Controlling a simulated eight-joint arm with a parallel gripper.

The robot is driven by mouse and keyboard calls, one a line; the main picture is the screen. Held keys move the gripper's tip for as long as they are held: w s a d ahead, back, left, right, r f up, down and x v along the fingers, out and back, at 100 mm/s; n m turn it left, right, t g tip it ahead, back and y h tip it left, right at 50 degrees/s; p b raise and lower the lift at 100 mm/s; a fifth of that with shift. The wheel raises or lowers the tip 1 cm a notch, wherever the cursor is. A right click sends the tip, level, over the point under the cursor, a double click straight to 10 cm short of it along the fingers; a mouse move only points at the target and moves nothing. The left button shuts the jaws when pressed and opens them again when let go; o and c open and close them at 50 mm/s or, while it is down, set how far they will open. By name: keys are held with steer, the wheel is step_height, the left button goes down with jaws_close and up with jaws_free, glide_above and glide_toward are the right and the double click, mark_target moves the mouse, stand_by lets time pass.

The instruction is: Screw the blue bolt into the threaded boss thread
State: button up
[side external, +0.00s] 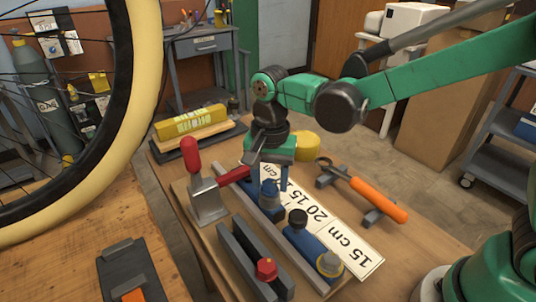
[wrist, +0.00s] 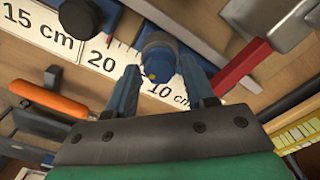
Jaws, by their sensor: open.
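A blue round part that looks like the blue bolt (wrist: 158,52) stands between the two fingers in the wrist view. It also shows in the side view (side external: 268,190), just below my gripper, at the grey rail. A small yellow spot is on it. My gripper (wrist: 163,82) is open, one finger on each side of the blue part, and I see gaps beside it. In the side view my gripper (side external: 272,172) points down over the rail. I cannot make out the threaded boss; it may be hidden under the blue part or gripper.
A toggle clamp with red handles (side external: 207,195) stands close left of my gripper. A blue block with a black knob (side external: 298,218), a grey vise with a red knob (side external: 265,268), a white ruler (side external: 345,245) and an orange-handled tool (side external: 378,200) surround it. A wheel (side external: 140,100) fills the left.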

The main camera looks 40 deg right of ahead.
steer(key=shift+n, duration=1.7)
steer(key=c, duration=0.7)
steer(key=shift+m, duration=0.9)
steer(key=shift+m, duration=0.8)
steer(key=shift+m, duration=0.9)
